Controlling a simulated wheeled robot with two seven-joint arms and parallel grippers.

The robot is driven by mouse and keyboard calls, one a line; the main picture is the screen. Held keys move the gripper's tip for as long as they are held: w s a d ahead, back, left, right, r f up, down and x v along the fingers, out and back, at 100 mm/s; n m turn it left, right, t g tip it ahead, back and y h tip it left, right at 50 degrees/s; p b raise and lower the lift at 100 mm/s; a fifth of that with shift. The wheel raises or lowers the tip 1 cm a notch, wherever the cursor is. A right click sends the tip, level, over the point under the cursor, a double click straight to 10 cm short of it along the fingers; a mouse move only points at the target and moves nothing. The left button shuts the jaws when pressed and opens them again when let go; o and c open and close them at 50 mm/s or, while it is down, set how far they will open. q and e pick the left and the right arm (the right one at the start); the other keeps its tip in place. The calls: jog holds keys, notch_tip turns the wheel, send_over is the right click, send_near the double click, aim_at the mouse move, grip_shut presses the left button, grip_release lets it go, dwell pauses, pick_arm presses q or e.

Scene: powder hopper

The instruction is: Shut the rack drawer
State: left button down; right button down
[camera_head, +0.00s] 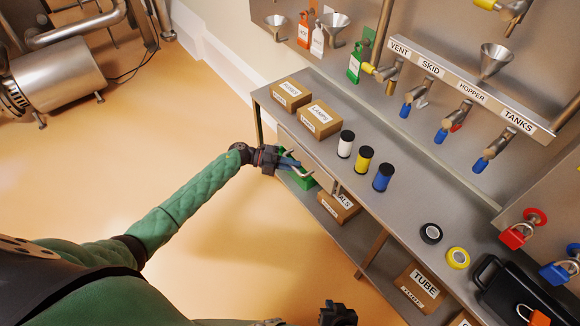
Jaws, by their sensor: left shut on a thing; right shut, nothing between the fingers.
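The rack drawer sits under the top of the long steel bench; its front (311,156) runs below the bench's near edge. A small bracket-like handle (337,187) shows on it. I cannot tell from this angle how far the drawer stands out. My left gripper (290,163) is just in front of the drawer front, left of the handle. It is shut on what looks like a green padlock (301,182) with a pale shackle, partly hidden by the fingers. My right gripper (338,314) is low at the bottom edge of the view, shut and empty, away from the bench.
Cardboard boxes (320,120) and white, yellow and blue canisters (364,160) stand on the bench top. Tape rolls (431,233) and a black case (508,288) lie at the right. More boxes (420,286) sit on the lower shelf. The floor (220,215) left of the bench is clear.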

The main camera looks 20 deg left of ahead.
pick_arm(q)
jog(key=c, duration=1.4)
grip_release()
jog(key=shift+w+d, duration=0.1)
jog(key=shift+w, duration=0.1)
jog(key=a+r, duration=0.1)
jog(key=a, duration=0.6)
jog(key=shift+s+a, duration=0.35)
jog(key=shift+s, duration=0.1)
